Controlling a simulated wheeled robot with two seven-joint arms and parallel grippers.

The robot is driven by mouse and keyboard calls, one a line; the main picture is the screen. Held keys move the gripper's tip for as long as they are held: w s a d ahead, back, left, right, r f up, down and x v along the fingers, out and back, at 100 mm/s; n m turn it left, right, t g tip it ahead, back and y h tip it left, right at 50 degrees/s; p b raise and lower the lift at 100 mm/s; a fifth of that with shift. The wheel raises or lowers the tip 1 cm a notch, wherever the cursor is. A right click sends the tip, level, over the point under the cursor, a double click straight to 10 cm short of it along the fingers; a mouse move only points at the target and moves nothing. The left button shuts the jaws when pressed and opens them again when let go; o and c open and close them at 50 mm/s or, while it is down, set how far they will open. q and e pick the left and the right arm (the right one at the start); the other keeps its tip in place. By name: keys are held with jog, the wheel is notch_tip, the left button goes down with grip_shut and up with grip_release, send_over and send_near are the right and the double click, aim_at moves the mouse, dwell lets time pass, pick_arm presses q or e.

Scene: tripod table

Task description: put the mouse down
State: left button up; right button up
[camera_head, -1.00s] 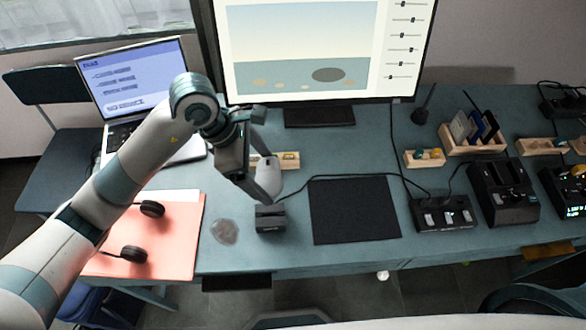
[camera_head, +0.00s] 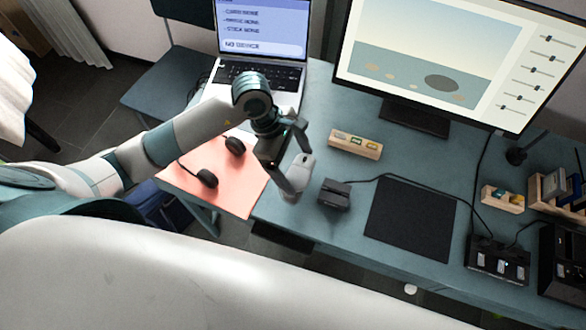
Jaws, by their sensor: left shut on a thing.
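The mouse (camera_head: 301,168) is light grey and is held tilted above the table. My left gripper (camera_head: 294,178) is shut on it, left of a small black box (camera_head: 335,193) and near the orange sheet. The black mouse pad (camera_head: 411,220) lies flat and bare to the right of that box. A cable runs from near the box over the pad's top edge. My right gripper is not in view.
A black headset (camera_head: 207,178) lies on the orange sheet (camera_head: 222,191). A laptop (camera_head: 262,75) stands behind my left arm. A wooden holder (camera_head: 355,144) and a large monitor (camera_head: 440,60) are behind the pad. Black devices (camera_head: 497,262) are at the right.

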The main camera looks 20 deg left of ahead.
aim_at(293, 174)
pick_arm(q)
jog(key=shift+s+a+f, duration=0.15)
jog(key=shift+a+f, duration=0.1)
jog(key=shift+a, duration=0.15)
jog(key=shift+f, duration=0.1)
notch_tip(293, 174, down, 3)
jog(key=shift+f+p, duration=0.15)
jog(key=shift+p, duration=0.7)
jog(key=shift+f, duration=0.25)
jog(key=shift+f, duration=0.15)
jog(key=o, duration=0.9)
